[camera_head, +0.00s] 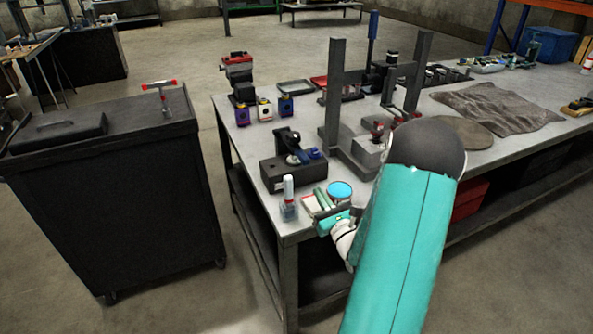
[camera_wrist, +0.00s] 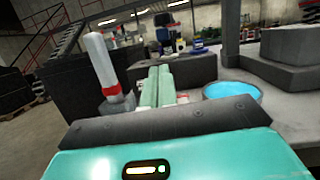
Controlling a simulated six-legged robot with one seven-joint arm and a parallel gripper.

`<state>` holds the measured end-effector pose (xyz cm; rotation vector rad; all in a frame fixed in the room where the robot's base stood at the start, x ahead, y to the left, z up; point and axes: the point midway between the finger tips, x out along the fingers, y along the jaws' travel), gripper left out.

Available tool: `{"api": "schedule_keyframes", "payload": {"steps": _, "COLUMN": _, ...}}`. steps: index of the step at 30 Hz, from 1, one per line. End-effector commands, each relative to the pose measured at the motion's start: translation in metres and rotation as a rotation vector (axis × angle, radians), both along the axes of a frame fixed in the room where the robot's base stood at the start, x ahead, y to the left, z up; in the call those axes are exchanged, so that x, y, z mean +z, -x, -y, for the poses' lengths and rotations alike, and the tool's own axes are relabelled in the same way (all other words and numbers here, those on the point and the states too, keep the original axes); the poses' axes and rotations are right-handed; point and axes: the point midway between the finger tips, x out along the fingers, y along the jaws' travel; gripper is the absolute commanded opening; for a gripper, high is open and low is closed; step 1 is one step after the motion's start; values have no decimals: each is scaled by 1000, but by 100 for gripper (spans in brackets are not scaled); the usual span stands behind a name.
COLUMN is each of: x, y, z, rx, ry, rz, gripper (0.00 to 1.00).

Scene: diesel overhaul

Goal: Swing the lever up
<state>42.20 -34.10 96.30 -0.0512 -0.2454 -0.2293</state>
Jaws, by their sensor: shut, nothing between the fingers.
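A blue-handled lever (camera_head: 373,27) stands upright at the back of the bench, beside the grey press frame (camera_head: 334,90). A black block fixture (camera_head: 280,172) with a blue-ended part (camera_head: 312,153) sits near the bench's left front; I cannot tell which of these is the task's lever. My gripper (camera_head: 322,198) is over the bench's front left corner, in front of the black fixture and apart from it. In the wrist view its pale green fingers (camera_wrist: 157,84) lie together, with nothing seen between them, pointing towards a dark block (camera_wrist: 190,70).
A white-capped bottle (camera_head: 288,196) stands just left of my gripper, close in the wrist view (camera_wrist: 102,62). A blue-topped round dish (camera_head: 340,191) is just right. Small blue-fronted boxes (camera_head: 286,106) stand behind the fixture. A black cart (camera_head: 110,190) stands left across a floor gap.

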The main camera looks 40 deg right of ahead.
Motion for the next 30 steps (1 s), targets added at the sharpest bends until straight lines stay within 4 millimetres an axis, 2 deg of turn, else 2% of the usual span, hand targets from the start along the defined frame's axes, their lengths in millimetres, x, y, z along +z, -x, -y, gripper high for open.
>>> {"api": "schedule_keyframes", "payload": {"steps": 4, "x": -7, "y": 8, "z": 15, "rx": -55, "ry": -23, "rz": 10, "gripper": 0}}
{"api": "schedule_keyframes", "payload": {"steps": 8, "x": -5, "y": 4, "z": 21, "rx": -58, "ry": -22, "rz": 11, "gripper": 0}}
{"api": "schedule_keyframes", "payload": {"steps": 21, "x": 14, "y": -65, "z": 40, "rx": -52, "ry": -21, "rz": 11, "gripper": 0}}
{"api": "schedule_keyframes", "payload": {"steps": 25, "x": 17, "y": -77, "z": 43, "rx": -53, "ry": -23, "rz": 11, "gripper": 0}}
{"api": "schedule_keyframes", "payload": {"steps": 30, "x": 18, "y": -82, "z": 43, "rx": -52, "ry": -23, "rz": 9, "gripper": 0}}
